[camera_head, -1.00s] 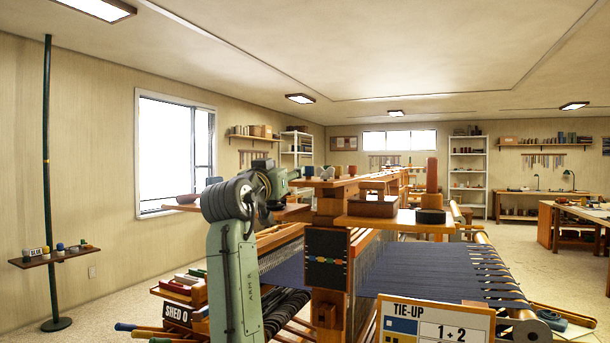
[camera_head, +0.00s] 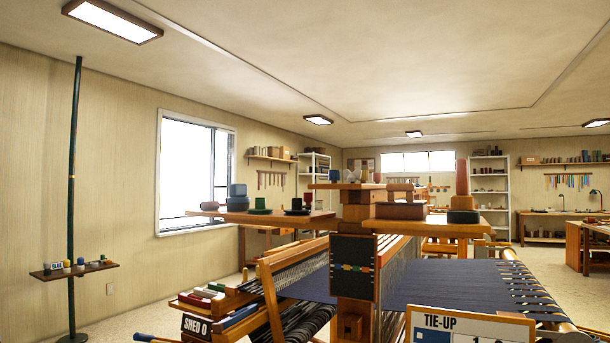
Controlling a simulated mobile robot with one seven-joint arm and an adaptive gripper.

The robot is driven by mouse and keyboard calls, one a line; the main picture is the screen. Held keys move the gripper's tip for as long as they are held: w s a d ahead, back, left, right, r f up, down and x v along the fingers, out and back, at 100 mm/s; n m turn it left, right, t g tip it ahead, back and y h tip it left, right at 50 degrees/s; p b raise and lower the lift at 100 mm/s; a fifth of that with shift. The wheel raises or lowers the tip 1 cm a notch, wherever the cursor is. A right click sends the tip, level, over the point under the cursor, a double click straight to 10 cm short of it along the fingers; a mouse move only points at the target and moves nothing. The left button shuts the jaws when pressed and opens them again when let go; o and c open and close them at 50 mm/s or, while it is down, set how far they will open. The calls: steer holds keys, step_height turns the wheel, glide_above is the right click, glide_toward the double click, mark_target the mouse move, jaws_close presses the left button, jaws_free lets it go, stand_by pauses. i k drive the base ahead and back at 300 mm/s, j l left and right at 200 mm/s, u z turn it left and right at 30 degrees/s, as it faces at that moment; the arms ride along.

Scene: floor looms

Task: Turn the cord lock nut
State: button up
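No part is marked as the cord lock nut, and I cannot tell which it is. Round parts stand on the loom's upper shelves. The left shelf (camera_head: 270,217) bears a blue stacked piece (camera_head: 237,199), a green flanged knob (camera_head: 260,206) and a dark flanged knob (camera_head: 296,207). The right shelf (camera_head: 430,228) bears a brown block (camera_head: 402,211) and a black disc (camera_head: 463,216), with a red cylinder (camera_head: 462,178) at the disc. A dark panel (camera_head: 352,268) with a row of coloured beads is on the post below. My gripper is not in view.
The loom's dark blue warp (camera_head: 450,280) spreads to the right. A TIE-UP sign (camera_head: 470,323) stands in front, and a SHED 0 label (camera_head: 195,325) is at lower left. A dark pole (camera_head: 73,200) with a small shelf stands at left. Floor between pole and loom looks clear.

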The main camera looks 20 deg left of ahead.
mark_target(351, 177)
steer(key=i+l+u, duration=0.1)
steer(key=u, duration=0.25)
steer(key=l+u, duration=0.35)
steer(key=i+l+u, duration=0.1)
steer(key=l+u, duration=0.65)
steer(key=l, duration=0.75)
